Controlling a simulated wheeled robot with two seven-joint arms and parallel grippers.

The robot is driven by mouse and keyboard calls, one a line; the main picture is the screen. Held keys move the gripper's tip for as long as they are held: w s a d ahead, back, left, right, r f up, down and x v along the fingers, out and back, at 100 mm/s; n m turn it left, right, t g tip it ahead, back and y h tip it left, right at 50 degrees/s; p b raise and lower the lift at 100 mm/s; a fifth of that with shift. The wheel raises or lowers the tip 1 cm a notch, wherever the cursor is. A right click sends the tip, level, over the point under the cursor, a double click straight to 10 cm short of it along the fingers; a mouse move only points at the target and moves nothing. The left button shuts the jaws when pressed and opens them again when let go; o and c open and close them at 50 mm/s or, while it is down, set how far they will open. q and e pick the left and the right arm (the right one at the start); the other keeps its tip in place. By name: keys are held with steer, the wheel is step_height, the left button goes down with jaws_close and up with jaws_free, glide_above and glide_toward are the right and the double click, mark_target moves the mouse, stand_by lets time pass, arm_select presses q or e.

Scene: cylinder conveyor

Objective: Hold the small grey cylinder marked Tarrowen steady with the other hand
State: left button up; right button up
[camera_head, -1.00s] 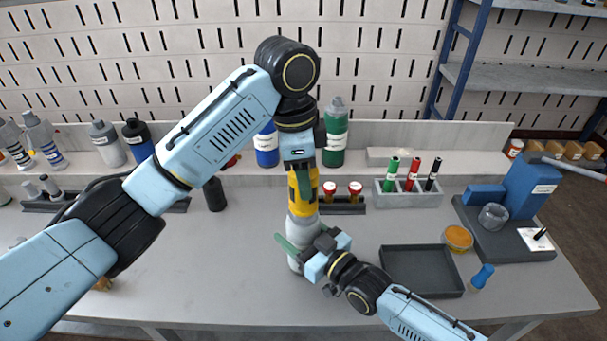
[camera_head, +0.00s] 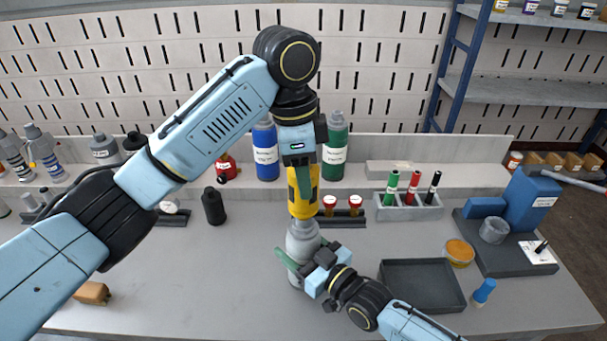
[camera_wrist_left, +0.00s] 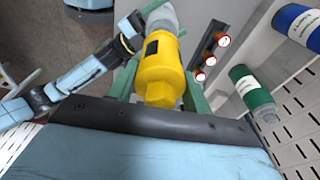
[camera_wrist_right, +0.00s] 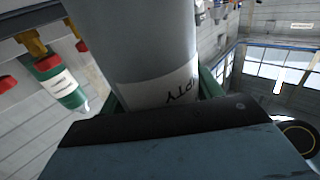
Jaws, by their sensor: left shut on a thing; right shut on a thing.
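A small grey cylinder (camera_head: 302,240) stands upright at the front middle of the bench. A yellow fitting (camera_head: 303,207) sits on top of it, in line with it; it also shows in the left wrist view (camera_wrist_left: 160,75). My left gripper (camera_head: 303,183) is shut on the yellow fitting from above. My right gripper (camera_head: 305,268) is shut around the cylinder's body from the right, low down. In the right wrist view the grey body (camera_wrist_right: 150,50) fills the space between the green fingers, and dark letters ending in "PTY" show. The name Tarrowen is not readable.
A dark empty tray (camera_head: 422,284) lies to the right, near a blue-handled tool (camera_head: 484,291) and an amber dish (camera_head: 459,252). Red-topped items in a dark rack (camera_head: 342,212) stand behind the cylinder. Blue (camera_head: 265,152) and green (camera_head: 335,150) bottles stand on the ledge.

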arm_select(q)
steer(key=shift+r, duration=1.2)
steer(key=shift+r, duration=0.2)
steer(key=shift+r, duration=1.5)
steer(key=shift+r, duration=0.1)
steer(key=shift+r, duration=3.6)
arm_select(e)
steer(key=o, duration=1.2)
steer(key=shift+c, duration=0.2)
